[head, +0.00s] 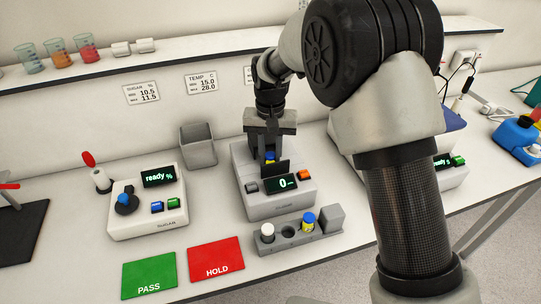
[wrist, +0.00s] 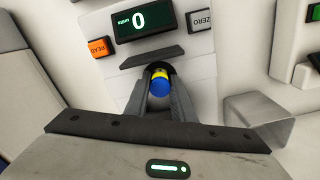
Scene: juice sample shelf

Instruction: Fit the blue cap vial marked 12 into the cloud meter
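The cloud meter (head: 281,207) is a grey box at the middle of the bench; its display reads 0 in both views. My gripper (head: 270,158) points down over its top. In the wrist view my gripper (wrist: 161,88) has its fingers closed around a vial with a blue cap (wrist: 160,88) and a yellow part beside it. The blue cap also shows between the fingers in the head view (head: 270,155). The vial is at a dark round opening behind a dark upright plate (wrist: 152,57). How deep it sits is hidden, and no number is readable.
A grey rack (head: 268,247) in front of the meter holds a white-capped vial (head: 267,231) and another blue-capped vial (head: 308,219), with an empty hole between. A sugar meter (head: 148,222), green PASS mat (head: 149,275), red HOLD mat (head: 216,260) and open grey bin (head: 198,147) stand left.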

